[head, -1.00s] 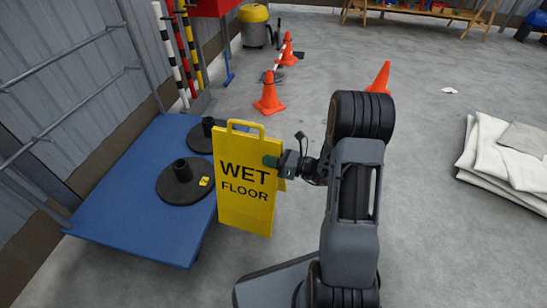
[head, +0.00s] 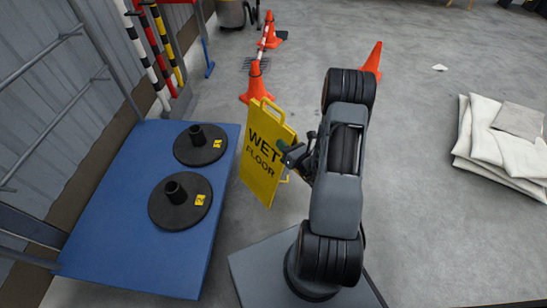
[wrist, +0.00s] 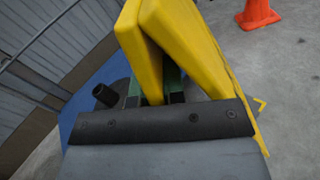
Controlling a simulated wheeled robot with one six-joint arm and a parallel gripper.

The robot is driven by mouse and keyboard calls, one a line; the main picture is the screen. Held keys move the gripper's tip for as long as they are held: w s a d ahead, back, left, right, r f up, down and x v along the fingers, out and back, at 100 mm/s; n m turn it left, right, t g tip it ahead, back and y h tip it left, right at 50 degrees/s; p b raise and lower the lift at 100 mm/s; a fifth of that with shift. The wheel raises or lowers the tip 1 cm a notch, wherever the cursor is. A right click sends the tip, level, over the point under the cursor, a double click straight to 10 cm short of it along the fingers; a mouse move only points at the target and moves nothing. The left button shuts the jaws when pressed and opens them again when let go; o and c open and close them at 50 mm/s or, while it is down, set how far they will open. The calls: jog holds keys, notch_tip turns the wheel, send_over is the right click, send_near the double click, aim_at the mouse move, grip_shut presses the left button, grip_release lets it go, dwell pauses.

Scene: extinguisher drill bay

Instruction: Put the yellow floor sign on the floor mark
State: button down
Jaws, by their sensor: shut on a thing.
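The yellow floor sign (head: 262,165), reading WET FLOOR, is upright and slightly tilted in the head view, just right of the blue platform. My gripper (head: 291,154) is shut on its right side edge. In the wrist view the sign (wrist: 185,45) shows as two yellow panels close together, with my gripper (wrist: 160,93) at their lower part. A thin yellow corner line (wrist: 262,104) shows on the floor beside the sign, apparently part of the floor mark; most of the mark is hidden. I cannot tell how far the sign is above the floor.
The blue platform (head: 120,235) at left bears two black post bases (head: 190,215). Orange cones (head: 257,85) stand behind the sign, another cone (head: 372,60) farther right. Folded white sheets (head: 485,150) lie at right. Grey floor between is clear.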

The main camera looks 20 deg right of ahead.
jog(key=shift+h, duration=0.3)
jog(key=w+d+f+b, duration=0.1)
jog(key=w, duration=0.1)
jog(key=w+d+f+b, duration=0.1)
jog(key=w+d, duration=0.1)
jog(key=w, duration=0.1)
jog(key=w+d+f+b, duration=0.1)
jog(key=w+f, duration=0.1)
jog(key=w, duration=0.1)
jog(key=shift+d+f+b, duration=0.1)
jog(key=shift+d+b, duration=0.1)
jog(key=shift+b, duration=0.15)
jog(key=w+f+b, duration=0.1)
jog(key=w+d+f, duration=0.1)
jog(key=f, duration=0.1)
jog(key=w+d+f+b, duration=0.1)
jog(key=w, duration=0.1)
jog(key=shift+d+f+b, duration=0.1)
jog(key=shift+f+b, duration=0.25)
jog(key=shift+w+d+f+b, duration=0.15)
jog(key=shift+f+b, duration=0.55)
jog(key=shift+f, duration=0.3)
jog(key=shift+w+d+f+b, duration=0.15)
jog(key=shift+f+b, duration=0.5)
jog(key=shift+f, duration=0.45)
